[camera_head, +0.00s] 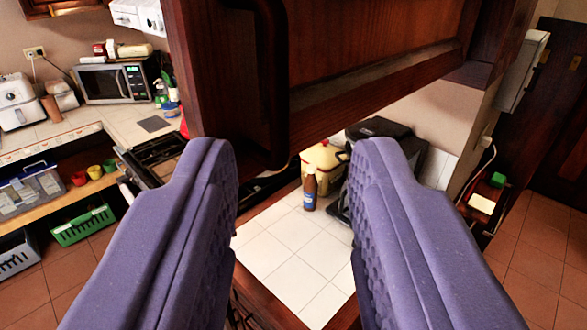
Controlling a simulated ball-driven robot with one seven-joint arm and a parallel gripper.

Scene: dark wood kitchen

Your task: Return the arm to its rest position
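My gripper (292,165) shows as two purple ribbed fingers in the lower middle of the head camera view. The fingers stand wide apart, and nothing is held between them. A dark wood cabinet door (375,45) with a dark vertical handle (268,85) is close in front, above and between the fingertips. Whether the left fingertip touches the cabinet cannot be told. The fingers hide parts of the counter behind them.
A white tiled counter (290,265) lies below, with a brown bottle (310,188), a yellow container (325,158) and a black appliance (385,130). A microwave (112,83) and a green crate (83,226) are at left. Open tiled floor (535,250) shows at right.

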